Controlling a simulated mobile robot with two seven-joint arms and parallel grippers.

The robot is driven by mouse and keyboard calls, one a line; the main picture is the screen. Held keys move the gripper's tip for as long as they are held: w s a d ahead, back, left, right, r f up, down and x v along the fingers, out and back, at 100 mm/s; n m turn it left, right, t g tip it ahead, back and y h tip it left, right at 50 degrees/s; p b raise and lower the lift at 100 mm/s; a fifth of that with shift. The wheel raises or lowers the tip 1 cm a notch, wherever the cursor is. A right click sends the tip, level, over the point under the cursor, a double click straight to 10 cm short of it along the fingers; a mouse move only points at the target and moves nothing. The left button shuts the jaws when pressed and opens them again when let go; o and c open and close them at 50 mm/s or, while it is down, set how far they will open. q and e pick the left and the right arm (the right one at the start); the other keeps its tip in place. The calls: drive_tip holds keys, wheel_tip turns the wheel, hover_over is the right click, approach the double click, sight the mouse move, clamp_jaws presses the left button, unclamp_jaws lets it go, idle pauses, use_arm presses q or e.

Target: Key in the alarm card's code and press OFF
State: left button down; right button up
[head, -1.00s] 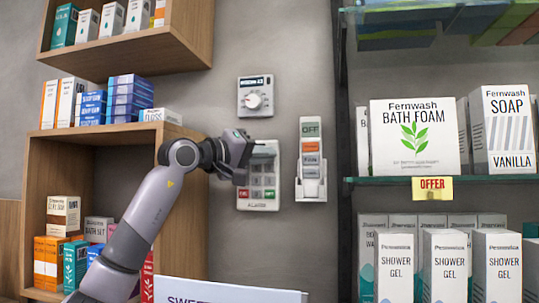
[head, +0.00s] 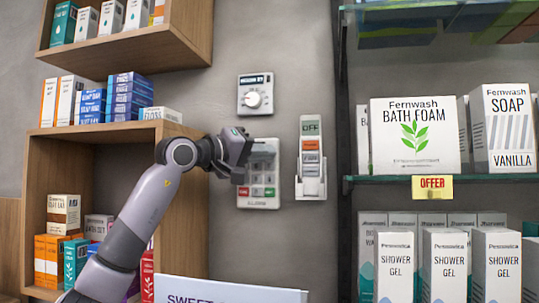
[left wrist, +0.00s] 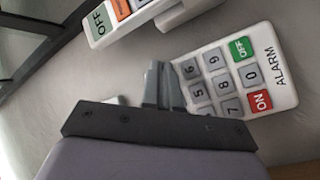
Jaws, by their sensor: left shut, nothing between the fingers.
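The alarm keypad (head: 271,203) is a pale panel on the wall with grey keys, a red key and a green key. In the left wrist view the keypad (left wrist: 287,88) shows a green OFF key (left wrist: 241,48), a red ON key (left wrist: 260,101), a 0 key (left wrist: 251,75) and several digit keys. My left gripper (head: 240,177) is shut and empty in front of the keypad's left part. In the left wrist view its fingers (left wrist: 157,75) hide some keys; I cannot tell whether they touch one. No code is readable. My right gripper is out of view.
A narrow wall unit (head: 311,188) headed OFF, with an orange band, hangs right of the keypad. A dial control (head: 254,101) is above. A wooden shelf (head: 181,133) stands left; a glass shelf (head: 385,180) with boxes is right. A white sign (head: 230,290) stands below.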

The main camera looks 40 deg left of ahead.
use_arm(q)
drive_tip(key=shift+s+d, duration=0.1)
drive_tip(key=shift+s, duration=0.05)
drive_tip(key=shift+s, duration=0.1)
drive_tip(key=s+d, duration=0.1)
drive_tip(key=s, duration=0.1)
drive_tip(key=s+d+b, duration=0.1)
drive_tip(key=s, duration=0.1)
drive_tip(key=shift+s+d, duration=0.1)
drive_tip(key=shift+d, duration=0.1)
idle(0.3)
idle(2.4)
drive_tip(key=s+d+f+n+g+y+p, duration=0.1)
drive_tip(key=s+d+f+n+g+y, duration=0.1)
drive_tip(key=f+n+g, duration=0.4)
drive_tip(key=shift+s+f+n+y, duration=0.65)
drive_tip(key=shift+f+n, duration=0.45)
drive_tip(key=shift+n, duration=1.2)
